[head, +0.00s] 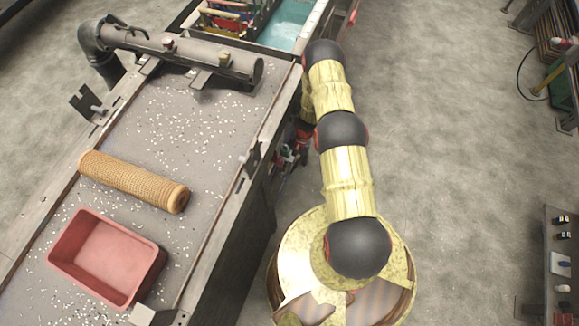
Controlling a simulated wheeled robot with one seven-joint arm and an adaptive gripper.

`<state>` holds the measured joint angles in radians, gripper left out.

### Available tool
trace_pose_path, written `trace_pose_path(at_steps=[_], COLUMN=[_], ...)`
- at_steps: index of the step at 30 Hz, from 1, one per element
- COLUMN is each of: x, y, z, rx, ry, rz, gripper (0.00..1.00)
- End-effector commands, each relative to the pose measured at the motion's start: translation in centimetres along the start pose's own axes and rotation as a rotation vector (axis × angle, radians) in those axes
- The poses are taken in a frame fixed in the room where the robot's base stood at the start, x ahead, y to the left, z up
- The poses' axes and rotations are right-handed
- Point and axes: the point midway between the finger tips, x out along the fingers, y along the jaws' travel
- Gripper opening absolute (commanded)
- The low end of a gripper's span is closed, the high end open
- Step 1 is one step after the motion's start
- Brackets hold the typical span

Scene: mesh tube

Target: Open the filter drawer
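I cannot make out a filter drawer for certain. The bench's dark right side (243,245) shows only at a steep slant, and no open drawer stands out from it. My arm rises from its round base, reaches toward the top of the picture, and seems to fold down beside the bench. Small dark, grey and red parts (288,156) beside the bench's right edge may be my gripper. They are partly hidden and too small to show fingers or anything held.
An orange mesh tube (133,181) and a red tray (106,258) lie on the speckled bench top (160,135). A grey pipe housing (185,54) crosses its far end, before a teal-lined bin (287,25). Floor (450,150) right of my arm is clear; shelves (558,265) stand far right.

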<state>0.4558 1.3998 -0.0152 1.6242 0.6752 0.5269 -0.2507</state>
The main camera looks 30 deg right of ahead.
Motion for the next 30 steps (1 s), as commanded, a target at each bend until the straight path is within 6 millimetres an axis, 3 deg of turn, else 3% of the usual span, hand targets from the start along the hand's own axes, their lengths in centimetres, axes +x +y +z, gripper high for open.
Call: trace_pose_path(at_steps=[7,30], x=[0.00,-0.02], y=[0.01,0.14], z=[0.01,0.04], rx=[0.000,0.001], ry=[0.000,-0.001], rz=[0.000,0.000], gripper=[0.00,0.00])
